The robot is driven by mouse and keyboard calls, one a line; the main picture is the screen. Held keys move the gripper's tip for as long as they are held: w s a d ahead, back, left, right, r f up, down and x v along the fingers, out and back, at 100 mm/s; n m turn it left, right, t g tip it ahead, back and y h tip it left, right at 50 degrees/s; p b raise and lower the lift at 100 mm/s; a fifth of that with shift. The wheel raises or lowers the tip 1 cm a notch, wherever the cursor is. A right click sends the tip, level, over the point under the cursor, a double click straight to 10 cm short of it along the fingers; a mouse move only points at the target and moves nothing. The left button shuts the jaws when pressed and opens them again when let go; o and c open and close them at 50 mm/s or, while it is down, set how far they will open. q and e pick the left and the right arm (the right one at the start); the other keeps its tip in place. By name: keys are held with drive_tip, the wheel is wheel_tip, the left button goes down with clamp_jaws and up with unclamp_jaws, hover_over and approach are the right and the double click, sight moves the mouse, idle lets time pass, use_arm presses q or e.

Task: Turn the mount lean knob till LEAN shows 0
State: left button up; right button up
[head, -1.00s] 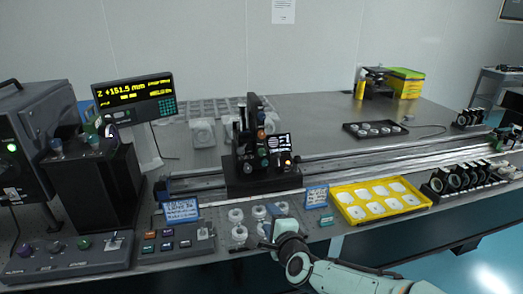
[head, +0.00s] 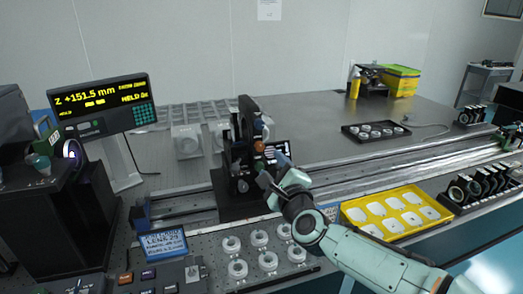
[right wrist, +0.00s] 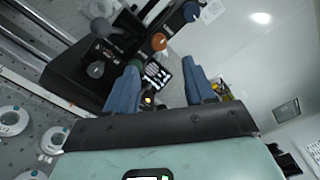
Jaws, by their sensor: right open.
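The black mount (head: 246,135) stands upright on its dark carriage (head: 232,207) on the rail. In the right wrist view its knobs show: an orange knob (right wrist: 159,41), a blue-capped knob (right wrist: 191,12) and a grey-faced knob (right wrist: 96,69). I cannot read which one is the lean knob. A small dark readout (head: 277,150) is beside the mount; its text, including LEAN, is too small to read. My right gripper (head: 275,175) is open and empty, just right of the mount, its blue fingers (right wrist: 160,82) apart and partly in front of the readout. My left gripper is out of view.
A yellow tray (head: 352,213) lies to the right. A display (head: 102,103) reads Z +151.5 mm at the left.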

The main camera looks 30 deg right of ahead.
sight(261, 148)
drive_tip(key=x, duration=0.9)
drive_tip(key=shift+w, duration=0.25)
clamp_jaws()
